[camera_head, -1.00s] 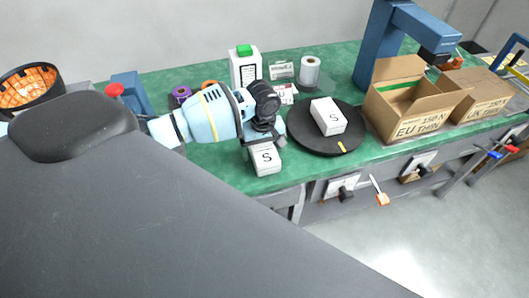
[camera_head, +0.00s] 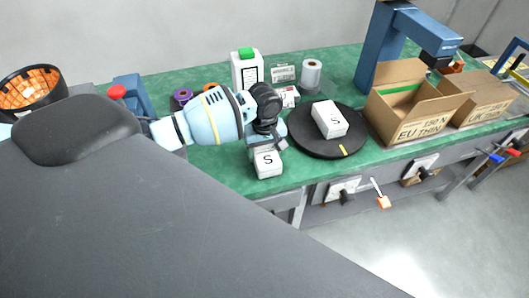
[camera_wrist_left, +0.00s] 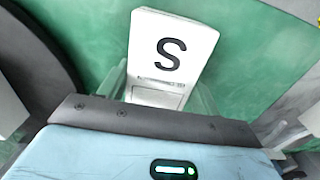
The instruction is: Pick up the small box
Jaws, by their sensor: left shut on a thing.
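A small white box marked S (camera_head: 267,165) is at the front edge of the green bench, under my left gripper (camera_head: 268,147). In the left wrist view the same small box (camera_wrist_left: 172,50) stands out between the fingers, with its S face toward the camera. My left gripper is shut on it, with a finger at either side. I cannot tell whether the box still touches the bench. A second white box marked S (camera_head: 329,119) lies on the black turntable (camera_head: 314,148). My right gripper is not in view.
Open cardboard boxes, one marked EU THIN (camera_head: 405,127), stand at the right beside a blue stand (camera_head: 375,50). A white container with a green cap (camera_head: 246,70), a white roll (camera_head: 311,73) and a purple roll (camera_head: 182,96) are behind my arm.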

